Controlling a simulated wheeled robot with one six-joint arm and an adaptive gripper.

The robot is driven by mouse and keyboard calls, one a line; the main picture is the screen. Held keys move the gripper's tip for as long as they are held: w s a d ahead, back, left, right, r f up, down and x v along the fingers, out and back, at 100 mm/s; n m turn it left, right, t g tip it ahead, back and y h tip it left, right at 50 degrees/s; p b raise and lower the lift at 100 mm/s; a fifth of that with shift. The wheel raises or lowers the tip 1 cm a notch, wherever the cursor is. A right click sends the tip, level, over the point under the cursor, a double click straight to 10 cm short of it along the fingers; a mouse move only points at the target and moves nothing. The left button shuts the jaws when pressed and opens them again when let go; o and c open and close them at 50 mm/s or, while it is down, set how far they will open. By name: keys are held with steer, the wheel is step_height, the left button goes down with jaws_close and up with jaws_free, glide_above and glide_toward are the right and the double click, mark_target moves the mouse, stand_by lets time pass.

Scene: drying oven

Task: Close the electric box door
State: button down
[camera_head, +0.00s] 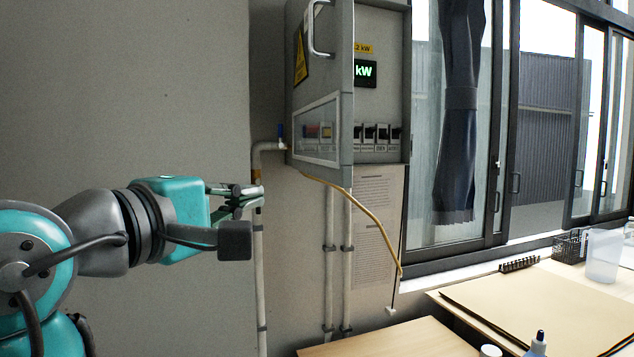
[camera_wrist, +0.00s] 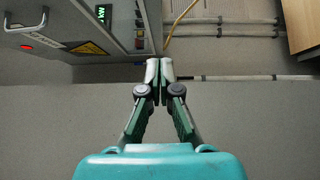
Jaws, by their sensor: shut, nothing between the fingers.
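The grey electric box (camera_head: 382,95) is mounted on the wall. Its door (camera_head: 342,85) stands open, swung out toward me, with its outer face turned left. The door carries a metal handle (camera_head: 319,30), a yellow warning sign (camera_head: 301,58) and a lower window (camera_head: 318,130). In the wrist view, the handle (camera_wrist: 27,22) and sign (camera_wrist: 87,48) show at top left. My gripper (camera_head: 238,212) is shut and empty, left of and below the door. In the wrist view, its fingertips (camera_wrist: 159,72) meet close to the box's lower edge; I cannot tell whether they touch it.
Inside the box, a green kW display (camera_head: 365,71) and a row of breakers (camera_head: 377,133) show. A yellow cable (camera_head: 372,219) and conduits (camera_head: 329,250) hang below. A window (camera_head: 450,120) is at right. A wooden table (camera_head: 405,340) fills the lower right. Bare wall (camera_head: 150,90) lies left.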

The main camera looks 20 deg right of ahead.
glide_toward(330, 179)
steer(key=x, duration=0.5)
steer(key=shift+w+a, duration=0.1)
steer(key=shift+w, duration=0.5)
steer(key=shift+d, duration=0.5)
steer(key=shift+d, duration=0.15)
